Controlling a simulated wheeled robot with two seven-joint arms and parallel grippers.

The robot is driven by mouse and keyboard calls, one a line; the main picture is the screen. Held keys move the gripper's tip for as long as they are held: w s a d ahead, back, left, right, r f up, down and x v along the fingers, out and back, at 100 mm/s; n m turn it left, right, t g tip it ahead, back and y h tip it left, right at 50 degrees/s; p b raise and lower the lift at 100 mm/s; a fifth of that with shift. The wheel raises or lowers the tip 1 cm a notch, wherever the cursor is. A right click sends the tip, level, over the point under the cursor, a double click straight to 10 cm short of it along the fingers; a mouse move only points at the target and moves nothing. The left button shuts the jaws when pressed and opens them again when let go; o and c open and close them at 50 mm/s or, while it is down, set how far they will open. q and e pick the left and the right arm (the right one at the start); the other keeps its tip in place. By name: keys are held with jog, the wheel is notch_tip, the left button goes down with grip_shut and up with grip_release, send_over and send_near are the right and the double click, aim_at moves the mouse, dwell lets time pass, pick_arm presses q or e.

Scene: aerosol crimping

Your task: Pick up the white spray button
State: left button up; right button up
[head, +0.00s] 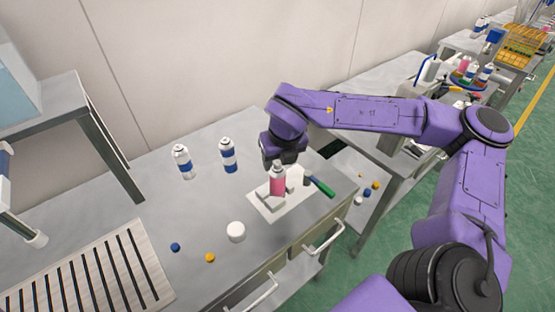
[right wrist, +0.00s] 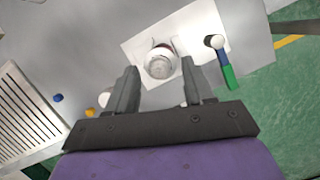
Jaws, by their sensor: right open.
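A white round piece (head: 236,231), which looks like the white spray button, lies on the grey bench in front of a pink can (head: 277,180). In the right wrist view the white piece (right wrist: 104,99) is partly hidden behind the left finger. The can stands upright on a white mat (head: 262,206); its top (right wrist: 160,63) shows between the fingertips in the right wrist view. My right gripper (right wrist: 160,72) is open and empty above the can; its fingers are hardly visible in the head view. My left gripper is not in view.
A blue cap (head: 175,247) and an orange cap (head: 210,257) lie left of the white piece. A green-handled tool (head: 321,186) lies right of the can. Two blue-and-white cans (head: 228,155) stand behind. A slotted rack (head: 92,275) fills the front left.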

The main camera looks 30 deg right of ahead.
aim_at(279, 165)
grip_shut()
dwell(0.4)
jog(key=shift+r, duration=0.25)
jog(key=b+v, duration=0.2)
jog(key=shift+w+r, duration=0.2)
jog(key=shift+r, duration=0.25)
jog(key=s+r+b, duration=0.3)
jog(key=s+r, duration=0.6)
jog(key=s, duration=0.5)
jog(key=shift+d+r, duration=0.3)
jog(key=shift+d, duration=0.15)
jog(key=shift+w, duration=0.1)
